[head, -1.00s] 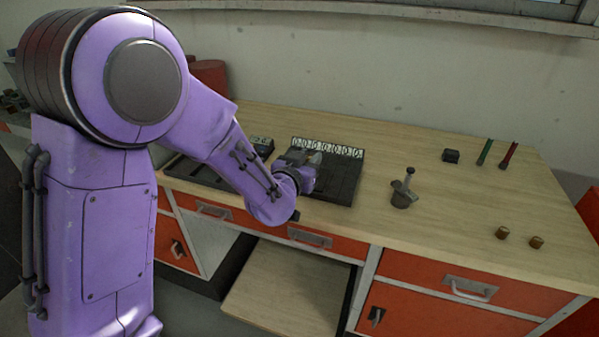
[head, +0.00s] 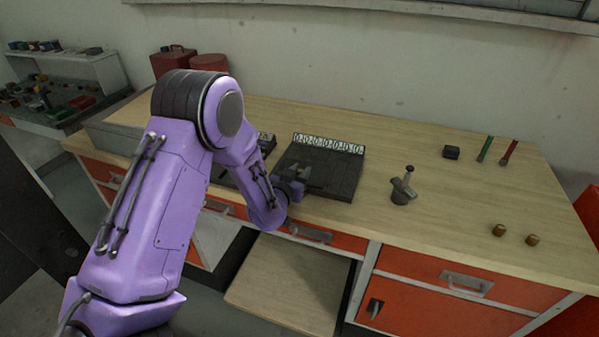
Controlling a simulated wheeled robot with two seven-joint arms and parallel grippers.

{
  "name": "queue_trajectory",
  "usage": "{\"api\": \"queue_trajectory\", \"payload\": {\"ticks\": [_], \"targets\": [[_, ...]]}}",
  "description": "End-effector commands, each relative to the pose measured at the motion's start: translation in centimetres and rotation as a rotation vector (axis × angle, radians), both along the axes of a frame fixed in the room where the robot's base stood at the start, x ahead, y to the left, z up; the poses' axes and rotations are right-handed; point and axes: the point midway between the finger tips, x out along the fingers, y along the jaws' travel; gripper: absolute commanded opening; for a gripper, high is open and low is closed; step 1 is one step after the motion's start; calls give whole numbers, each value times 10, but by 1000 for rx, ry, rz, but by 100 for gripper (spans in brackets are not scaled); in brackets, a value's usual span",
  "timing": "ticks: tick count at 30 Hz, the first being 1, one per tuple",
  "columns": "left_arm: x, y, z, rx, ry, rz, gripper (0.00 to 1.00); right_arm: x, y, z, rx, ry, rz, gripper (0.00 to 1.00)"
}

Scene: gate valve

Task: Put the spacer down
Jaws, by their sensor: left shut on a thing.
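My left gripper (head: 304,175) is low over the front left part of a dark tray (head: 335,178) with a row of white number labels along its back edge. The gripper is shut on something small. I take it to be the spacer, but the wrist and fingers hide most of it and I cannot make out its shape. I cannot tell whether it touches the tray. My right gripper is not in view.
A grey metal valve part (head: 402,190) stands upright right of the tray. Behind are a small black block (head: 451,152), a green tool (head: 485,149) and a red tool (head: 509,152). Two brass pieces (head: 498,230) (head: 532,240) are at right. The wooden bench between is clear.

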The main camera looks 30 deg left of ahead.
Motion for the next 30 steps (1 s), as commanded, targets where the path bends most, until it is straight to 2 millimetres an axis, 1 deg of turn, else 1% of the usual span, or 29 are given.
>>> {"api": "queue_trajectory", "payload": {"ticks": [1, 3, 11, 13, 14, 17, 24, 27, 30], "targets": [[0, 0, -1, 0, 0, 0, 37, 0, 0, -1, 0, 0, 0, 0], [0, 0, -1, 0, 0, 0, 56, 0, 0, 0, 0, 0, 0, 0], [0, 0, 0, 0, 0, 0, 56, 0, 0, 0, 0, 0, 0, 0], [0, 0, 6, -1, 0, 1, 56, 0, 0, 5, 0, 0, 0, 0], [-3, -1, 4, 0, 1, 0, 56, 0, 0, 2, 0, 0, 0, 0], [-21, -4, 4, 1, 1, -2, 56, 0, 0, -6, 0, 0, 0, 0], [-83, -14, 13, 1, 0, -1, 56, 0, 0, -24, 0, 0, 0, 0], [-102, -16, 16, 1, 0, 0, 56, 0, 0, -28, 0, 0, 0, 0], [-113, -18, 19, 0, 0, 0, 56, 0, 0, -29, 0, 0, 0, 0]]}}
